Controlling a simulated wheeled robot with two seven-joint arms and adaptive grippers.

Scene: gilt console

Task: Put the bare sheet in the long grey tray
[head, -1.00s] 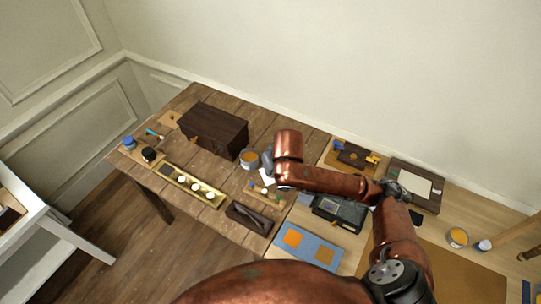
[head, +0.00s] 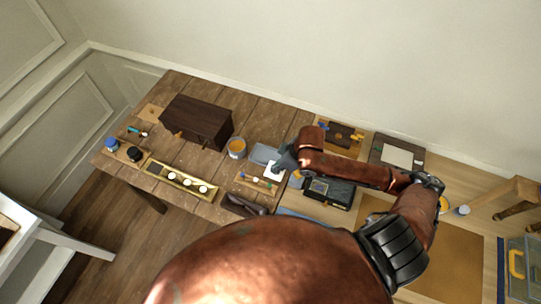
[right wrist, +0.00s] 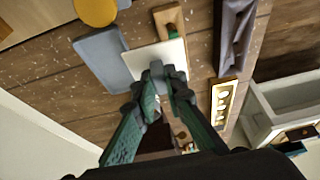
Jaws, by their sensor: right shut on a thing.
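My right gripper (head: 281,165) is shut on the bare white sheet (head: 274,170). In the right wrist view the fingertips (right wrist: 156,72) pinch one edge of the sheet (right wrist: 150,56). The grey tray (head: 261,153) lies just left of the gripper in the head view, partly hidden by it. In the wrist view the tray (right wrist: 101,60) is beside the sheet, whose left edge overlaps the tray's rim in the picture; I cannot tell whether they touch. My left gripper is not in view.
A wooden rack with small tools (head: 259,180) lies close by the sheet. An orange-topped tin (head: 237,148) and a dark chest (head: 196,121) stand to the left. A dark holder with grey cloth (head: 245,204) and a brass tray with white discs (head: 178,180) lie nearer the front edge.

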